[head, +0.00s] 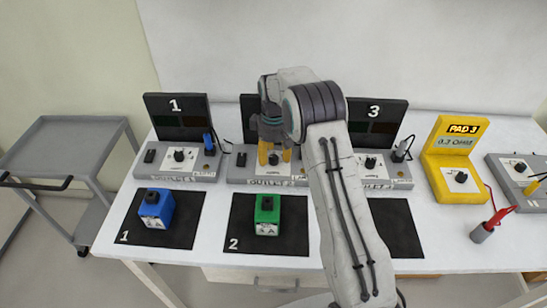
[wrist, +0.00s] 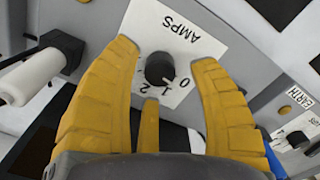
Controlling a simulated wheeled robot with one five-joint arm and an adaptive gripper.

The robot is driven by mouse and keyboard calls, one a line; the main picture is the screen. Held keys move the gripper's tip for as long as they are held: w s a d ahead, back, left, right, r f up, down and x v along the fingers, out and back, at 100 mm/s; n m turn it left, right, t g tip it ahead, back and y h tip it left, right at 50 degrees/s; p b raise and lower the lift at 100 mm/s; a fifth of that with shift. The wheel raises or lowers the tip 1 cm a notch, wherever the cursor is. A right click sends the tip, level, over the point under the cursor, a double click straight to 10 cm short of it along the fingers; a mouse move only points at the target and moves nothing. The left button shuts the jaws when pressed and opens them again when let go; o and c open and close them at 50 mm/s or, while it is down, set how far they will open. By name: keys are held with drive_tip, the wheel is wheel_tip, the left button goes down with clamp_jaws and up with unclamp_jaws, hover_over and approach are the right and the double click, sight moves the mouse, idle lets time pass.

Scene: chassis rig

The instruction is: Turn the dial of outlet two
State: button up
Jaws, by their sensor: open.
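Outlet two (head: 240,171) is the grey unit in the middle of the table, partly hidden behind my arm. Its black dial (head: 273,158) shows between my fingers. In the wrist view the black round dial (wrist: 160,69) sits on a white plate (wrist: 187,42) marked AMPS, with 0, 1 and 2 around it. A pale mark on the knob seems to face between 0 and 1. My gripper (head: 275,152) is open, pointing down over the dial. In the wrist view one yellow finger of my gripper (wrist: 165,58) is on each side of it, with visible gaps.
Outlet one (head: 180,170) stands left and outlet three (head: 385,178) right. A blue block (head: 156,208) and a green block (head: 267,215) stand on black mats in front. A yellow unit (head: 452,170) is farther right. A white plug-like part (wrist: 32,77) lies left of my fingers.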

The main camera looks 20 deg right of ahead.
sight(274, 157)
wheel_tip(274, 157, up, 10)
drive_tip(key=shift+r, duration=0.25)
idle(0.7)
